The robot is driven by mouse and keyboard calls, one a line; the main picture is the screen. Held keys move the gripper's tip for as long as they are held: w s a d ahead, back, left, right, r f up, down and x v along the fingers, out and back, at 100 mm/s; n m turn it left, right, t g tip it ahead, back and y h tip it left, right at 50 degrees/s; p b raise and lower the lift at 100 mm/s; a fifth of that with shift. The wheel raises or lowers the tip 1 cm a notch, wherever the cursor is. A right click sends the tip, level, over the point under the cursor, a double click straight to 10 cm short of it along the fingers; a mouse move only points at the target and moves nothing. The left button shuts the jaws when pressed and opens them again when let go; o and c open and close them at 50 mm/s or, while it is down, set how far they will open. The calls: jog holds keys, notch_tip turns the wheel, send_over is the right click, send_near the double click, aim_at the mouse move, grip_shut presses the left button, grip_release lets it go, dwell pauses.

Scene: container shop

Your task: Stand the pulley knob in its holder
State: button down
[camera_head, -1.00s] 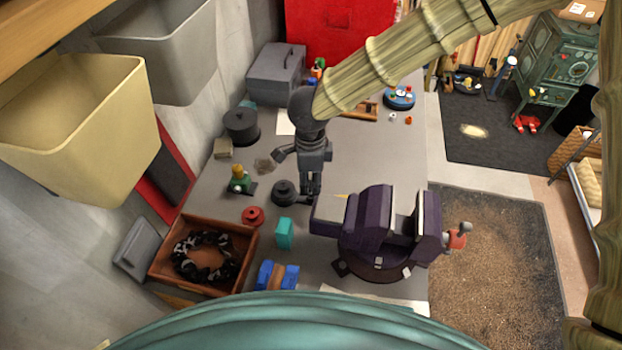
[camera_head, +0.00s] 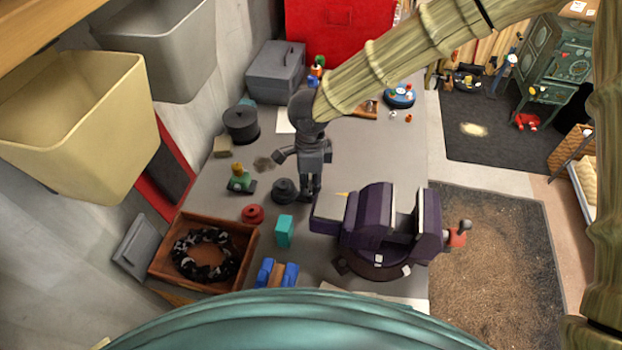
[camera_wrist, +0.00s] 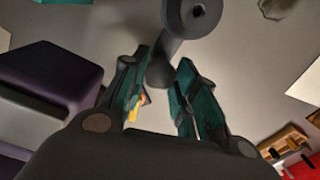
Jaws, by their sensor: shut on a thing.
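My gripper (camera_head: 309,192) points down over the bench, just left of the purple vise. In the wrist view its two teal-padded fingers (camera_wrist: 158,82) are shut on a dark grey piece, the pulley knob (camera_wrist: 159,68), seen between the fingertips. Just beyond it is a dark grey round part with a hole (camera_wrist: 197,14); I cannot tell whether it touches the knob. In the head view a dark stepped round piece (camera_head: 284,191), apparently the holder, stands on the bench just left of the fingertips. The knob itself is mostly hidden there.
The purple vise (camera_head: 375,215) stands close on the right. A teal block (camera_head: 284,231), a red round piece (camera_head: 253,214) and a wooden tray (camera_head: 170,262) with a dark ring lie at the front left. A dark pot (camera_head: 241,125) stands behind.

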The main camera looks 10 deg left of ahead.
jog(key=shift+f, duration=0.3)
dwell(0.4)
jog(key=c, duration=1)
grip_release()
jog(key=shift+c, duration=0.2)
jog(key=shift+r, duration=0.1)
notch_tip(320, 180, up, 5)
jog(key=p, duration=0.5)
jog(key=shift+r, duration=0.9)
